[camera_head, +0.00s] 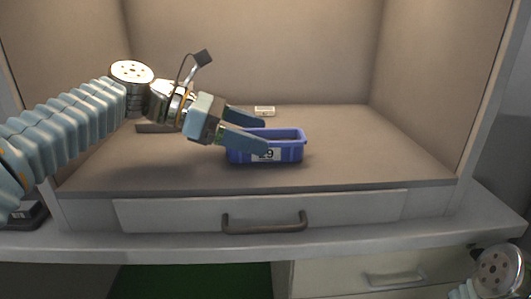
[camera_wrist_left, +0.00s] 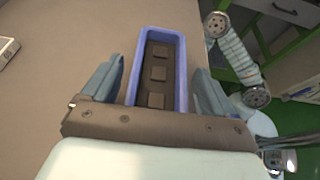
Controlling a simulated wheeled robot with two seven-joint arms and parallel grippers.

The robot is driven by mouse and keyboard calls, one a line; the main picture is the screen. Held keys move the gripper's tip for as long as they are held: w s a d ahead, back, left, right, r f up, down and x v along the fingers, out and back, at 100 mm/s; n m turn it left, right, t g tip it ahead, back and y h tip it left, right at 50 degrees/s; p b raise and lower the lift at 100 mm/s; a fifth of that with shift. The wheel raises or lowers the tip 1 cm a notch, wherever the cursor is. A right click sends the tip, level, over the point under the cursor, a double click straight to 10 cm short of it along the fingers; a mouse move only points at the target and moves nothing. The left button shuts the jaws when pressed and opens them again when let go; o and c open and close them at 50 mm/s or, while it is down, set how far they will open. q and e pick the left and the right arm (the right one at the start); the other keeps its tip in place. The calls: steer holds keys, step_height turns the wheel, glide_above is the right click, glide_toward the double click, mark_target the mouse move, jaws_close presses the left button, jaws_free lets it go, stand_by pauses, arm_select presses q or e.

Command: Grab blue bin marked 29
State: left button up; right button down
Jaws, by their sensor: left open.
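The blue bin (camera_head: 292,152) with a white label reading 29 stands upright on the floor of the open cabinet, near its front. My left gripper (camera_head: 266,134) is open and comes from the left, with its fingers at the bin's left part. In the left wrist view, the bin (camera_wrist_left: 182,98) lies between the two open fingers of my left gripper (camera_wrist_left: 160,92), with a finger along each long side. Whether the fingers touch its walls, I cannot tell. Several dark square shapes show inside the bin. My right gripper is not in view.
A small white object (camera_head: 264,111) lies behind the bin; a pale device (camera_wrist_left: 7,50) shows at the left wrist view's left edge. Cabinet walls (camera_head: 440,70) enclose the sides and back. A drawer with a handle (camera_head: 264,222) is below. The cabinet floor right of the bin is clear.

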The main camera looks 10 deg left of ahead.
arm_select(q)
steer(key=shift+x, duration=1)
steer(key=shift+c, duration=0.4)
steer(key=shift+r, duration=0.1)
steer(key=c, duration=1.1)
